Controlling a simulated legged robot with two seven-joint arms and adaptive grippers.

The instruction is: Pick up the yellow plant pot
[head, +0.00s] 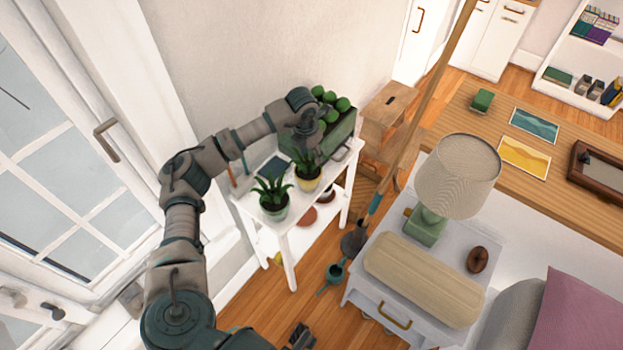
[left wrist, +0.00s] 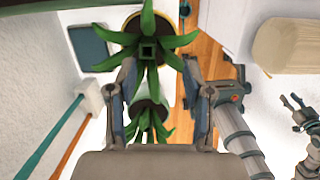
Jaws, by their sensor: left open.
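The yellow plant pot (head: 308,184) holds a leafy green plant and stands on a white shelf table (head: 292,226). Its yellow rim also shows at the top of the left wrist view (left wrist: 187,12), mostly behind leaves. My left gripper (head: 308,147) is open and points down just above this plant. In the left wrist view its fingers (left wrist: 160,70) are spread either side of the lower leaves, with nothing clamped. My right gripper (left wrist: 296,108) shows small at the right of the left wrist view; its jaw state is unclear.
A pale green pot (head: 274,213) with a similar plant stands close in front. A green planter box (head: 335,137) is behind, beside the wall. A lamp (head: 455,178) and a beige cushion-like block (head: 424,279) sit on the cabinet to the right. A long wooden-handled tool (head: 408,130) leans between.

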